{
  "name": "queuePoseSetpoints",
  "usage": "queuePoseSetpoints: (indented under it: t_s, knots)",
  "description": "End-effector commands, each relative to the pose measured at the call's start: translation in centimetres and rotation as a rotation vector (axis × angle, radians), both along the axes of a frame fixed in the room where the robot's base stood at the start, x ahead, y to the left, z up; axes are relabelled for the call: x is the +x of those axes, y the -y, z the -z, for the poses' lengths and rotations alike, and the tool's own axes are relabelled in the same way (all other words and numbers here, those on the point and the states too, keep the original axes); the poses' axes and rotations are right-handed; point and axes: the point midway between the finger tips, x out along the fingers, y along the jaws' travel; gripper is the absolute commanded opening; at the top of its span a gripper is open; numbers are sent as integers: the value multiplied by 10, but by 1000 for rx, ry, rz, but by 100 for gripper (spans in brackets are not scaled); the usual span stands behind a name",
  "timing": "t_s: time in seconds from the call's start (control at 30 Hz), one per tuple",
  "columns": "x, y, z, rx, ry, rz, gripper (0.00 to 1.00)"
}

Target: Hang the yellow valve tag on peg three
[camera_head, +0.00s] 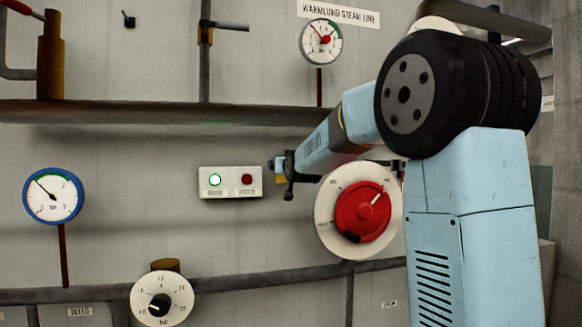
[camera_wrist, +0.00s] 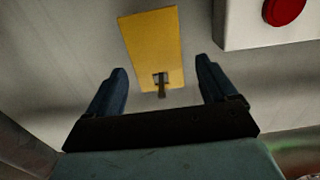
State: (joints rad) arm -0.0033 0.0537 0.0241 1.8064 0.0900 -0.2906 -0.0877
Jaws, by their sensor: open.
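The yellow tag (camera_wrist: 152,42) is a flat yellow plate seen against the grey wall in the wrist view. A small dark peg (camera_wrist: 161,82) shows at the end of the tag nearest my gripper, and the tag appears to hang on it. My gripper (camera_wrist: 161,66) is open, with one dark finger on each side of the tag and gaps between. In the head view my gripper (camera_head: 282,166) is by the wall, just right of the button box, with a bit of yellow beneath it. No peg number is readable.
The white button box (camera_head: 230,182) has a lit green light and a red button; it also shows in the wrist view (camera_wrist: 232,30). A large red dial (camera_head: 362,211) is right of my gripper. A pipe (camera_head: 150,113) runs above. Another dark peg-like fitting (camera_head: 129,20) is upper left.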

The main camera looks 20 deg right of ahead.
Motion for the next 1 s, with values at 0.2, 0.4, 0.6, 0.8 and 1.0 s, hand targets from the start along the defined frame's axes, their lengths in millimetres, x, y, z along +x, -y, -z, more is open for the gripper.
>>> queuePoseSetpoints:
  t_s: [0.2,0.4,0.6,0.8,1.0]
  knots:
    - [5,0,0,0,0,0,85]
    - [5,1,0,0,0,1,82]
    - [5,1,0,0,0,1,63]
    - [5,1,0,0,0,1,44]
    - [5,2,0,0,0,2,56]
